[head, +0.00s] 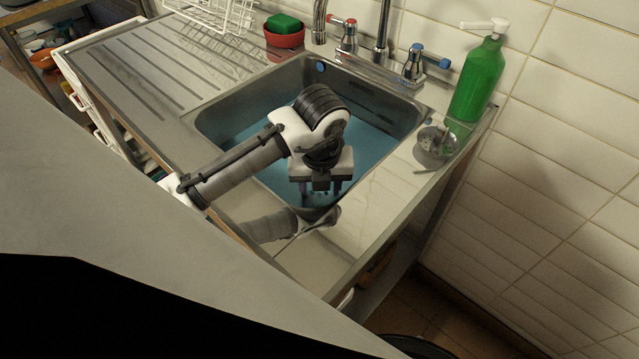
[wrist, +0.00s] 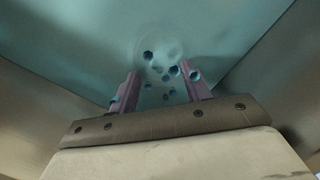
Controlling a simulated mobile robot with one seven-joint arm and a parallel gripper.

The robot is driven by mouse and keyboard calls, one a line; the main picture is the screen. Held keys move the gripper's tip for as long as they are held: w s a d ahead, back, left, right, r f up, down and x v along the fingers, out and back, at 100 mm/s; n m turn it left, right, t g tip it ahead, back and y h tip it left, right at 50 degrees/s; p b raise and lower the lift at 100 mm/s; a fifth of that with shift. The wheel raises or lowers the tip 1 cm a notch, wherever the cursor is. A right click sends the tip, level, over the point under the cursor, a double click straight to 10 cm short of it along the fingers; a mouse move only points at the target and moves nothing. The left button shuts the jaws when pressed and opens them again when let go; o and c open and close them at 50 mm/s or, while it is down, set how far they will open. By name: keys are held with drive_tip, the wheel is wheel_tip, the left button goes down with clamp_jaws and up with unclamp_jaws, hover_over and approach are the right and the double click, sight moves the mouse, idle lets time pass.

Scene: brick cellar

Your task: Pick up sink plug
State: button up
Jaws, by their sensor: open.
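My gripper (head: 320,190) reaches down into the metal sink (head: 212,128), near its front wall, with the fingers apart and nothing held. In the wrist view my gripper (wrist: 160,76) has its two purplish fingers spread over the blue-green sink floor (wrist: 95,45). Just beyond the fingertips is a pale round patch (wrist: 172,48) with several dark round spots; I cannot tell whether it is the sink plug or a drain. In the head view my arm hides this part of the sink, and no plug shows clearly there.
Taps (head: 412,65) stand behind the sink. A green bottle (head: 477,80) and a small metal strainer-like bowl (head: 437,142) stand to the right. A red bowl with a green sponge (head: 285,37) and a white rack (head: 215,14) stand at the back left. The drainboard (head: 130,62) is mostly clear.

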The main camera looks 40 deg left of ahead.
drive_tip(key=f, duration=0.4)
drive_tip(key=shift+w+a+f, duration=0.25)
drive_tip(key=shift+w+f, duration=0.1)
drive_tip(key=c, duration=0.8)
